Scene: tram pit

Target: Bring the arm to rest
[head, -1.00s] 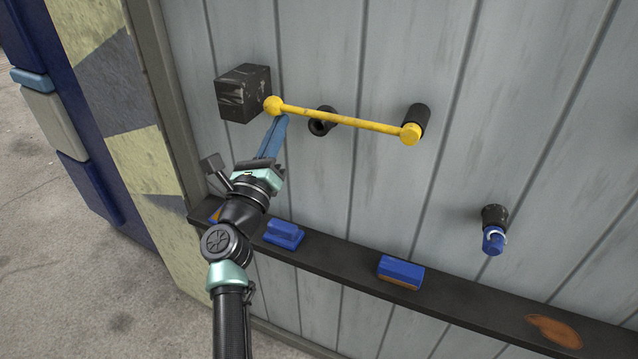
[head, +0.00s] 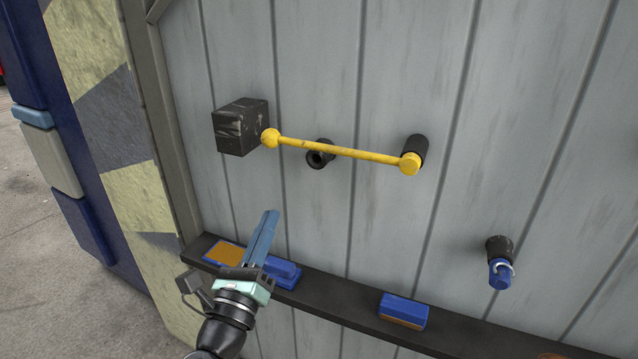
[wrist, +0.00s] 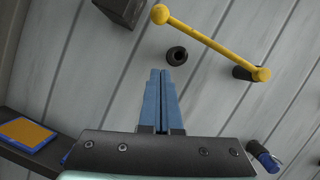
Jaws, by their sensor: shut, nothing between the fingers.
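My gripper (head: 268,222) is shut and empty, with its two blue fingers side by side. In the head view it points up and lies in front of the grey plank wall (head: 330,215), below the yellow bar (head: 340,151). In the wrist view the fingertips (wrist: 162,72) show apart from the bar (wrist: 210,41) and just below a black round socket (wrist: 177,56). My wrist hides part of the dark ledge (head: 350,317) and part of a blue block (head: 285,273).
A black box (head: 240,127) is on the wall at the bar's left end, and a black mount (head: 415,150) at its right. A blue-tipped black fitting (head: 500,265) is at right. Another blue block (head: 403,311) and an orange-topped blue pad (head: 225,254) lie on the ledge.

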